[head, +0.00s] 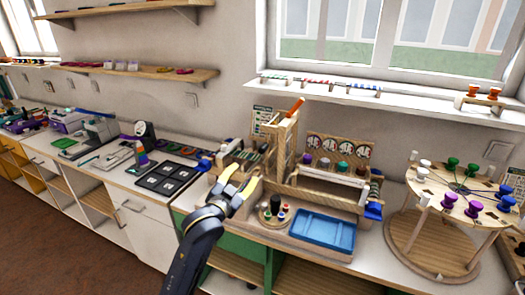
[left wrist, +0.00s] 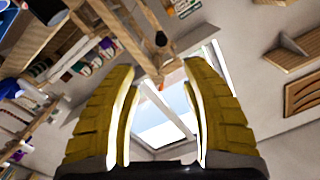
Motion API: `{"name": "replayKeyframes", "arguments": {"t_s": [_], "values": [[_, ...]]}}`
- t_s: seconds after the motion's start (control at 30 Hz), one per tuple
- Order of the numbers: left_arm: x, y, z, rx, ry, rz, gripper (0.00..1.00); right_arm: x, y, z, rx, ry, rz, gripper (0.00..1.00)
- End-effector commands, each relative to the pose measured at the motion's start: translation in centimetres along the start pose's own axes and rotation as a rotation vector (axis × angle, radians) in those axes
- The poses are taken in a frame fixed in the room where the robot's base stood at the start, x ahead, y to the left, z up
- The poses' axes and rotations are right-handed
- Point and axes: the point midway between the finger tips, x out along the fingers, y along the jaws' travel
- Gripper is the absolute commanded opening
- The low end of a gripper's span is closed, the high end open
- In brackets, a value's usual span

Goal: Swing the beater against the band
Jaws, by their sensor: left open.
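My left gripper (head: 240,178) is open and empty, with its yellow fingers spread. It is in front of and left of the upright wooden frame (head: 284,142) on the bench. An orange-tipped bar (head: 296,106) slants up at the top of this frame; I cannot tell if it is the beater. In the left wrist view a wooden piece with a dark round knob (left wrist: 161,39) shows beyond and between the open fingers (left wrist: 163,95). I cannot make out the band. My right gripper is not in view.
A blue tray (head: 323,232) sits in the wooden bench unit right of my gripper. A round board with coloured spools (head: 465,190) stands farther right. A black panel of squares (head: 167,179) lies to the left. Wall shelves (head: 125,72) hang at upper left.

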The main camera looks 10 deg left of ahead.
Motion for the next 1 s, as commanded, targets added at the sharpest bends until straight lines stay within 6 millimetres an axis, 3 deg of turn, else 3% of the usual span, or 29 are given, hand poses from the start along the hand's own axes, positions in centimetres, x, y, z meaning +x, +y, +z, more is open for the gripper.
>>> {"name": "replayKeyframes", "arguments": {"t_s": [0.27, 1.0], "values": [[2.4, -0.3, -0.6, -0.004, 0.014, -0.001, 0.46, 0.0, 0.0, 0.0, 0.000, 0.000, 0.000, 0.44], [14.7, -0.2, -0.8, -0.004, 0.012, 0.000, 0.46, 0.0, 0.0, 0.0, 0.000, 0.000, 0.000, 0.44]]}}
